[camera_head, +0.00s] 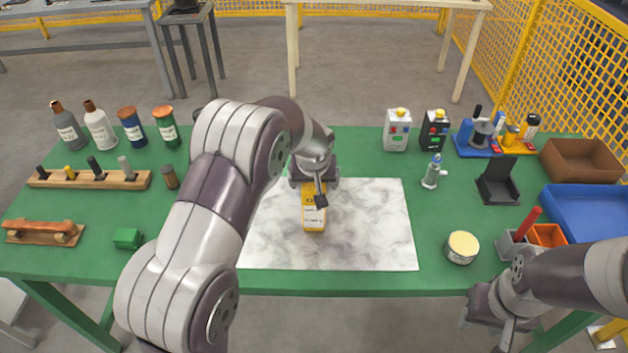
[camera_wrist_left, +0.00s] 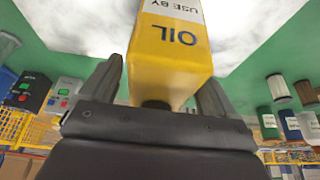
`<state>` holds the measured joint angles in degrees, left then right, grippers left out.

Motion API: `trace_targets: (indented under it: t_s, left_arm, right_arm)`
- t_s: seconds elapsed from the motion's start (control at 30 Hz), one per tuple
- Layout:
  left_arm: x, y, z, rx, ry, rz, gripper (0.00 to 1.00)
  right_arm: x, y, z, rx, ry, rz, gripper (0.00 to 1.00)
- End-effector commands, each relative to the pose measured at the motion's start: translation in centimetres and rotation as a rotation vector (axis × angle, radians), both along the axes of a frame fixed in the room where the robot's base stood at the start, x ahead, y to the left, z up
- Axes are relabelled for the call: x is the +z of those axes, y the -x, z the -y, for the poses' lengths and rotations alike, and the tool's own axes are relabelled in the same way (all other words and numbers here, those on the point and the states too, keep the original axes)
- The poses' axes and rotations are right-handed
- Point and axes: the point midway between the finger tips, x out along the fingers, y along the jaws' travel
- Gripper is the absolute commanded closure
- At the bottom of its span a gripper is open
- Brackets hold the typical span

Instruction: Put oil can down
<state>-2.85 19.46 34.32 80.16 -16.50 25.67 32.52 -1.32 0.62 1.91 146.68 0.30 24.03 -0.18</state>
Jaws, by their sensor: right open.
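The yellow oil can (camera_head: 314,218) has a white label and is upright over the marbled white mat (camera_head: 370,230). Whether its base touches the mat is hard to tell. My left gripper (camera_head: 317,190) is around the can's upper part from above, one dark finger showing in the head view. In the left wrist view, the can (camera_wrist_left: 170,60) with its "OIL" lettering sits between the two fingers (camera_wrist_left: 160,85), its dark cap towards the palm. My right gripper (camera_head: 492,335) is open and empty at the lower right, by the table's front edge.
A round tin (camera_head: 462,247) stands right of the mat, and a green block (camera_head: 127,238) left of it. Bottles (camera_head: 100,125) line the back left. Two control boxes (camera_head: 397,130), a blue tray (camera_head: 590,210) and a brown bin (camera_head: 582,160) are at right. Much of the mat is clear.

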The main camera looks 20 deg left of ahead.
Motion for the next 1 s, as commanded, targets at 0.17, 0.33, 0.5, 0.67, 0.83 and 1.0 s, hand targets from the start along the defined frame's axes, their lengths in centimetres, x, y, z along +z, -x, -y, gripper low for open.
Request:
trace_targets:
  t_s: [0.17, 0.33, 0.5, 0.67, 0.83, 1.0]
  left_arm:
    - [2.6, 0.8, 0.3, 0.0, 0.0, 0.005, 0.1]
    - [6.9, 2.5, 0.8, -0.002, 0.0, 0.006, 0.1]
    - [10.1, 3.9, 1.1, 0.0, 0.0, 0.003, 0.1]
    - [10.6, 5.7, 1.2, -0.021, 0.001, -0.024, 0.1]
    - [7.0, 14.7, 0.8, -0.161, 0.016, -0.15, 0.1]
    - [4.1, 23.4, 0.7, -0.272, 0.032, -0.243, 0.1]
  right_arm:
    - [0.0, 0.0, 0.0, 0.0, 0.0, 0.0, 0.57]
    - [-0.1, 0.0, 0.0, 0.0, 0.0, 0.0, 0.57]
    - [-0.2, 0.0, 0.0, 0.0, 0.0, 0.0, 0.57]
    - [-0.2, 0.0, 0.0, 0.0, 0.0, 0.0, 0.57]
    - [-0.2, 0.0, 0.0, 0.0, 0.0, 0.0, 0.57]
    - [-0.2, 0.0, 0.0, 0.0, 0.0, 0.0, 0.57]
